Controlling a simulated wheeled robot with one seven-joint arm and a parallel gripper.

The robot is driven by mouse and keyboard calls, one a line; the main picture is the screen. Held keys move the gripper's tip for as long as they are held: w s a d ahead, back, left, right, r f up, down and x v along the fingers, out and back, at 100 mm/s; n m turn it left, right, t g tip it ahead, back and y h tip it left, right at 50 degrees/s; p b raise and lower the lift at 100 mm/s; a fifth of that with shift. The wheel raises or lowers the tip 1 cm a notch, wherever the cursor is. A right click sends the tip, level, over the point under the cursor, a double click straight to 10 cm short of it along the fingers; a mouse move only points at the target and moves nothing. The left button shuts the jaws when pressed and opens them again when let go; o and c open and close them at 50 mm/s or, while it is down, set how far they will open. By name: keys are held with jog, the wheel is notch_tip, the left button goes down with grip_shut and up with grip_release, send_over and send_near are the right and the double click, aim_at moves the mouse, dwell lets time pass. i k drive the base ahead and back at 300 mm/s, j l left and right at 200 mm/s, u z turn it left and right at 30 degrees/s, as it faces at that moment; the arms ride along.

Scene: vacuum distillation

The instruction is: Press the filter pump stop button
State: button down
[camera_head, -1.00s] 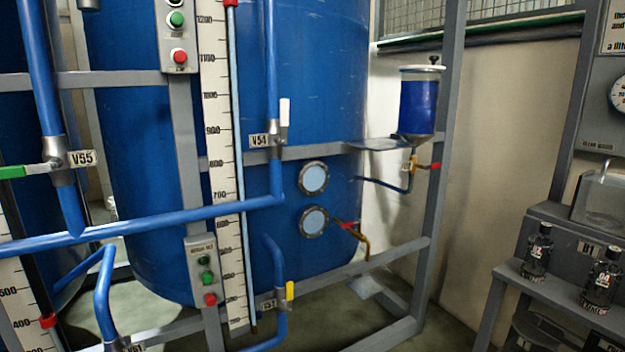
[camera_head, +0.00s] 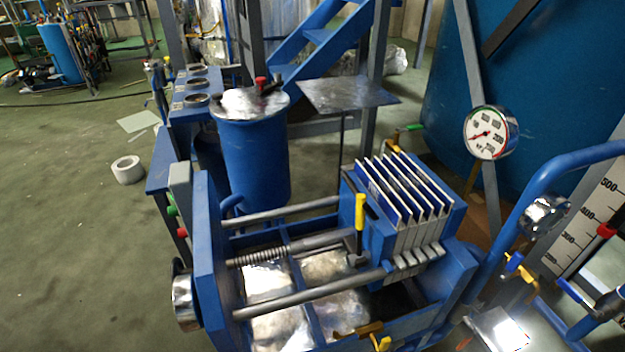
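A small grey control box (camera_head: 180,187) is fixed to the left end of a blue filter press (camera_head: 207,265). A green button (camera_head: 172,210) and, below it, a red button (camera_head: 182,232) stick out on its left side, seen edge-on. No label is readable there, so I cannot tell for sure that the red one is the filter pump stop button. My gripper is not in view.
A pressure gauge (camera_head: 490,133) and a curved blue pipe (camera_head: 545,205) stand at the right. A blue drum (camera_head: 250,165) is behind the press. A white roll (camera_head: 127,169) lies on the floor at the left, where the green floor (camera_head: 75,260) is mostly clear.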

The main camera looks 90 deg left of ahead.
aim_at(182, 232)
jog(key=k+j+u, duration=0.1)
jog(key=u, duration=2.35)
